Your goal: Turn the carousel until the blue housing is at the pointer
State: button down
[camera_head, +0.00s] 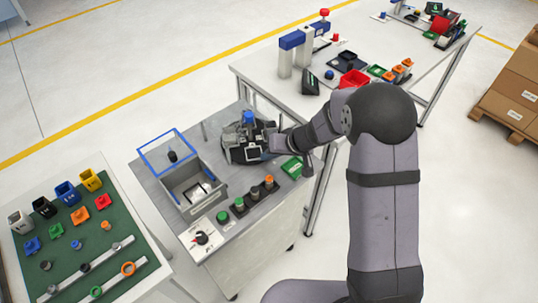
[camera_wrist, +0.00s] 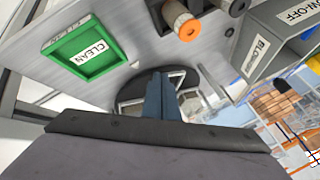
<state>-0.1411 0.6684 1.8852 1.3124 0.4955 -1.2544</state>
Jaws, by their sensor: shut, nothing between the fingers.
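The carousel (camera_head: 237,154) is a dark round turntable on the middle grey bench, with pale square parts on it. A small blue part (camera_head: 248,118) stands up at its far side; whether this is the blue housing I cannot tell. I cannot make out the pointer. My gripper (camera_head: 268,146) is at the carousel's right side, partly hidden by my wrist. In the wrist view its fingers (camera_wrist: 160,95) are shut with nothing between them.
A green CLEAN tray (camera_head: 293,167) lies right of the carousel. A row of knobs (camera_head: 254,192) is in front. A grey box (camera_head: 192,188) with a blue frame (camera_head: 166,150) stands left. A green mat (camera_head: 80,240) with coloured parts lies further left.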

aim_at(240, 159)
jog(key=shift+s+a+f+b, duration=0.1)
jog(key=shift+a+b, duration=0.2)
jog(key=shift+b, duration=0.4)
jog(key=b, duration=0.1)
jog(key=a+m+b, duration=0.1)
jog(key=b, duration=0.1)
jog(key=shift+s+a+f+m+t+h, duration=0.1)
jog(key=shift+s+f+m+t+h, duration=0.05)
jog(key=shift+s+m+t+h, duration=0.2)
jog(key=shift+s+a+r+m+t+h+b, duration=0.1)
jog(key=shift+s+a+m+t+h+b, duration=0.25)
jog(key=shift+a+m, duration=0.25)
jog(key=shift+s+a+r+m+t+h+b, duration=0.1)
jog(key=shift+s+a+m+t+h+b, duration=0.15)
jog(key=shift+a+m+b, duration=0.25)
jog(key=shift+a+r+m+t+h+p, duration=0.2)
jog(key=shift+a+m+t+h+p, duration=0.3)
jog(key=shift+a+m+p, duration=0.75)
jog(key=a+m+h+p, duration=0.1)
jog(key=p, duration=0.1)
jog(key=shift+a+m+p, duration=0.25)
jog(key=shift+m+p, duration=0.05)
jog(key=shift+p, duration=0.05)
jog(key=shift+w+a+f+m+h+p, duration=0.1)
jog(key=shift+a+m+h+p, duration=0.25)
jog(key=shift+p, duration=0.35)
jog(key=shift+f, duration=0.1)
jog(key=shift+d, duration=0.1)
